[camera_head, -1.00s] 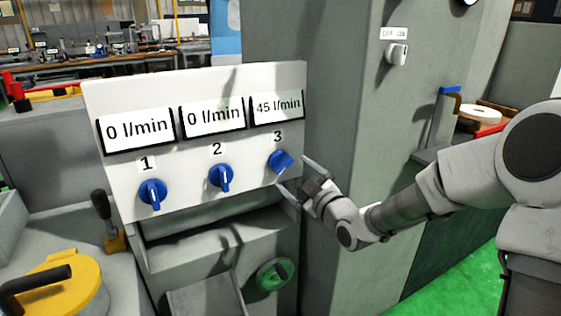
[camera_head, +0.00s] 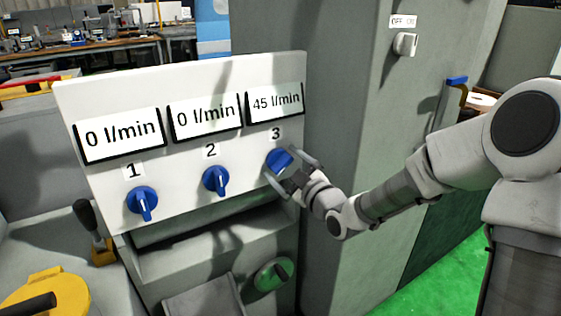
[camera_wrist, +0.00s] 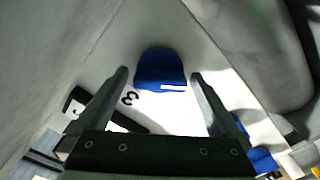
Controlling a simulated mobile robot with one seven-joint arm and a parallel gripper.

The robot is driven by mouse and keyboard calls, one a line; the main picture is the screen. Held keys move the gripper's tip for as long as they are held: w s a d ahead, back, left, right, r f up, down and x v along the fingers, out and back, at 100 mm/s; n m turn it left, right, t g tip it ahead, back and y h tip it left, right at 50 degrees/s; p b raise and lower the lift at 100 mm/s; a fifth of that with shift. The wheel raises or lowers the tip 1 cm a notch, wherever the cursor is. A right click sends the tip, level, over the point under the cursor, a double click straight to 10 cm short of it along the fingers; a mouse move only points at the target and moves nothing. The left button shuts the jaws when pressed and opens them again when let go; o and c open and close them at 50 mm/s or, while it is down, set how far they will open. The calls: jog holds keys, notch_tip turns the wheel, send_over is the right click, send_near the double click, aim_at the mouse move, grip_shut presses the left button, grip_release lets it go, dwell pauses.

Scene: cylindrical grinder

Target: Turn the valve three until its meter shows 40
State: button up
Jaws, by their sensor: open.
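The blue valve three (camera_head: 279,160) sits on the white panel under the number 3, its handle turned at a slant. Its meter (camera_head: 275,103) reads 45 l/min. My gripper (camera_head: 289,170) is open at this valve, with its fingers reaching to either side of the knob. In the wrist view the blue knob (camera_wrist: 161,69) lies between and just beyond the two spread fingers (camera_wrist: 160,88). I cannot tell whether either finger touches it.
Valve one (camera_head: 142,202) and valve two (camera_head: 215,180) point down, and their meters (camera_head: 118,135) (camera_head: 206,114) read 0 l/min. A green round knob (camera_head: 272,275) is below the panel. A grey column with a switch (camera_head: 405,44) stands right of the panel.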

dwell(0.3)
jog(key=c, duration=1.2)
jog(key=shift+m+p, duration=0.45)
jog(key=shift+m, duration=1.15)
jog(key=shift+c, duration=0.2)
jog(key=o, duration=1.2)
jog(key=shift+w, duration=0.1)
jog(key=shift+o, duration=0.2)
